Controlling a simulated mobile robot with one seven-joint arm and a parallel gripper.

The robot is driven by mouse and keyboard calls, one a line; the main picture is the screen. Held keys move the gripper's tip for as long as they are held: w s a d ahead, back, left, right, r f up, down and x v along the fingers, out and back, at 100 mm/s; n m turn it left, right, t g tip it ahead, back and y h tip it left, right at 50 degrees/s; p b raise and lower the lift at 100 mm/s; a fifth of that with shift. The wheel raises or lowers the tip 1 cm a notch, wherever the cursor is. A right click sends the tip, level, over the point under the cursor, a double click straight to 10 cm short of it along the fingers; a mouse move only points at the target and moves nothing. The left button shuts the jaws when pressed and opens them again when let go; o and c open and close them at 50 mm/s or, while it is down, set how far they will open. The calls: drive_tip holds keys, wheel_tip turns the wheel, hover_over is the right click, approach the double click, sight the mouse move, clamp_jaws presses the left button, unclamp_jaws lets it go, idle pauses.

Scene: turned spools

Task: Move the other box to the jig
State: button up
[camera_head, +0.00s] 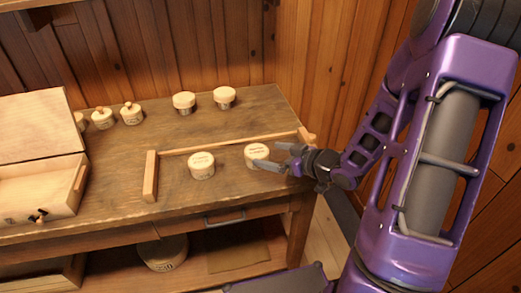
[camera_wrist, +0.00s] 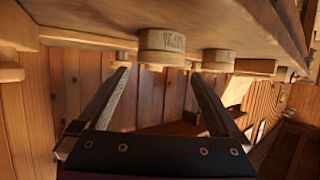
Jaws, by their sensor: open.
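The jig is a wooden frame on the bench, with a long back strip (camera_head: 225,145) and an end block (camera_head: 151,176) at the left. Two round pale boxes with printed lids stand in front of the strip: a left box (camera_head: 201,166) and a right box (camera_head: 256,153). My gripper (camera_head: 268,158) is open at the right box, and one finger crosses in front of its lower edge. In the wrist view, my gripper (camera_wrist: 160,75) has its fingers apart, with one round box (camera_wrist: 162,42) ahead between the tips. Whether the fingers touch it, I cannot tell.
Two lidded jars (camera_head: 184,103) (camera_head: 224,97) stand at the back. Knobbed pots (camera_head: 102,118) (camera_head: 131,113) stand to their left. An open wooden case (camera_head: 40,185) fills the left end. The right wall is close to my arm. The bench front has a drawer handle (camera_head: 224,219).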

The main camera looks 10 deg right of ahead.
drive_tip(key=v, duration=0.5)
drive_tip(key=shift+s+d+r+p, duration=0.15)
drive_tip(key=shift+s+d+p, duration=0.05)
drive_tip(key=shift+s+p, duration=0.2)
